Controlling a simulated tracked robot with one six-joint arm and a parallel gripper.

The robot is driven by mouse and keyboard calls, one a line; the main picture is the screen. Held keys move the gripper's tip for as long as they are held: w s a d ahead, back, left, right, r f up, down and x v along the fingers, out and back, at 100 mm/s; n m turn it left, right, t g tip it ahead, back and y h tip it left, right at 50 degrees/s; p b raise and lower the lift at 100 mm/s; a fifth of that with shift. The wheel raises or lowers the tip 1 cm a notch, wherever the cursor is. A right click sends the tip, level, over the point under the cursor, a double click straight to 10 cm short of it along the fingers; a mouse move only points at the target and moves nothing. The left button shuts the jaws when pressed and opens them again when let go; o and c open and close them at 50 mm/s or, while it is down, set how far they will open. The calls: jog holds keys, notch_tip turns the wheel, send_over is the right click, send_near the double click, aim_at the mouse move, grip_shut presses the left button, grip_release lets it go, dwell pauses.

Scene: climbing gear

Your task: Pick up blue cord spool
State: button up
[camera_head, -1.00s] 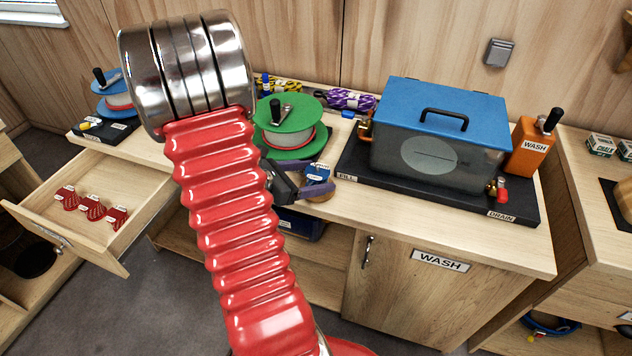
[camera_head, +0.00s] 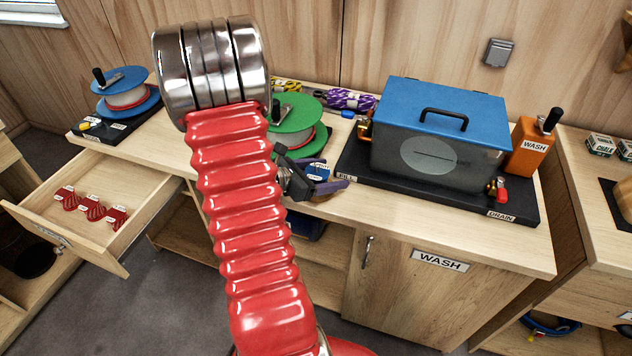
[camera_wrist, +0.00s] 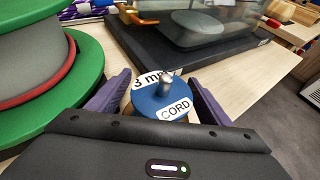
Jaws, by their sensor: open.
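The blue cord spool (camera_wrist: 158,103) stands on the bench, with a blue top, a metal pin in its middle and labels reading "3 m…" and "CORD". In the head view the spool (camera_head: 318,172) is small and partly hidden by my gripper. My gripper (camera_wrist: 155,98) is open, with one purple finger on each side of the spool in the wrist view. My gripper (camera_head: 328,180) also shows at the bench's front edge in the head view. I cannot tell whether the fingers touch the spool. The lower part of the spool is hidden behind the gripper body.
A green reel (camera_head: 300,125) stands close left of the spool. The black tray (camera_head: 440,190) with the blue-lidded wash tank (camera_head: 440,130) is close on the right. An open drawer (camera_head: 100,205) juts out at left. Rope bundles (camera_head: 350,99) lie behind.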

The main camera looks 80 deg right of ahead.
jog(key=shift+c, duration=0.5)
jog(key=c, duration=1.1)
jog(key=shift+r, duration=0.1)
notch_tip(320, 180, up, 18)
jog(key=shift+f, duration=0.1)
dwell(0.4)
